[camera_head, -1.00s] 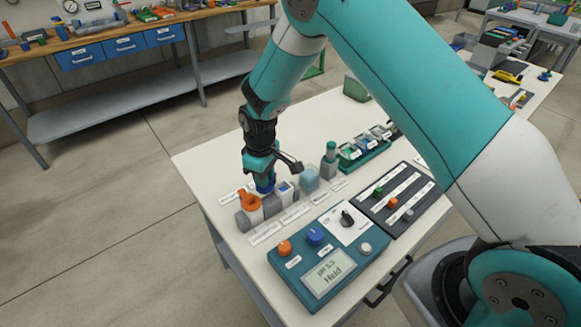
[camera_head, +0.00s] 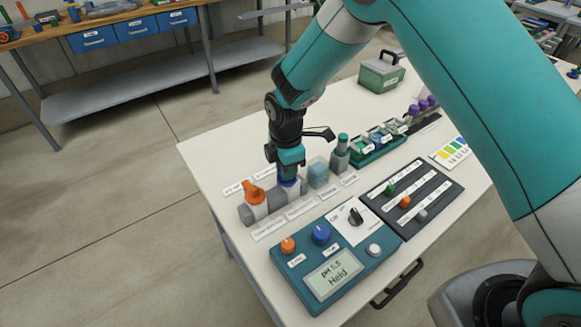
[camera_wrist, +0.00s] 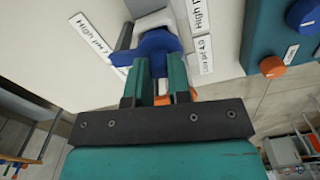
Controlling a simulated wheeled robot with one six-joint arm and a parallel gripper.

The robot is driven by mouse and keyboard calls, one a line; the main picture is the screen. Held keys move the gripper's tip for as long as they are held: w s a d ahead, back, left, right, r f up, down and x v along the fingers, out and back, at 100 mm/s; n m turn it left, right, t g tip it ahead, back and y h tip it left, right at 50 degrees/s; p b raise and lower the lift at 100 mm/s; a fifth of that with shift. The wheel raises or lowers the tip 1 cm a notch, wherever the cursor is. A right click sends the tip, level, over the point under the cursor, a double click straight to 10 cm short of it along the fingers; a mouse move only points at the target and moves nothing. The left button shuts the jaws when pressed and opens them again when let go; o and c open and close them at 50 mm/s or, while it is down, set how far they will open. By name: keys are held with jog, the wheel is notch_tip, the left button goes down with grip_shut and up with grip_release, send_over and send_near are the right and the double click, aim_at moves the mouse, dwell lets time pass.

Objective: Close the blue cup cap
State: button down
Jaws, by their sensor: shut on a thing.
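The blue cup cap (camera_wrist: 157,48) is between the fingertips of my gripper (camera_wrist: 160,82) in the wrist view. A blue tab sticks out from the cap to the left. In the head view, a bit of the blue cap (camera_head: 289,183) shows under my gripper (camera_head: 288,174), over the small grey cup block (camera_head: 291,193). My gripper is shut on the cap and points down. I cannot tell whether the cap lies fully flat on the cup, since the fingers hide part of it.
An orange-capped cup (camera_head: 254,193) stands close on the left. A clear bluish block (camera_head: 318,173) and a green-topped grey holder (camera_head: 341,155) stand to the right. A teal control panel (camera_head: 328,254) with knobs lies in front. The table's left back is clear.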

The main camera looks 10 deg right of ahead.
jog(key=shift+w+d+n, duration=0.2)
jog(key=shift+d+n, duration=0.15)
jog(key=shift+n, duration=0.65)
jog(key=c, duration=1)
grip_release()
jog(key=shift+d, duration=0.1)
jog(key=shift+c, duration=0.2)
notch_tip(320, 180, up, 18)
jog(key=b, duration=0.2)
jog(key=shift+f, duration=0.25)
jog(key=shift+s, duration=0.1)
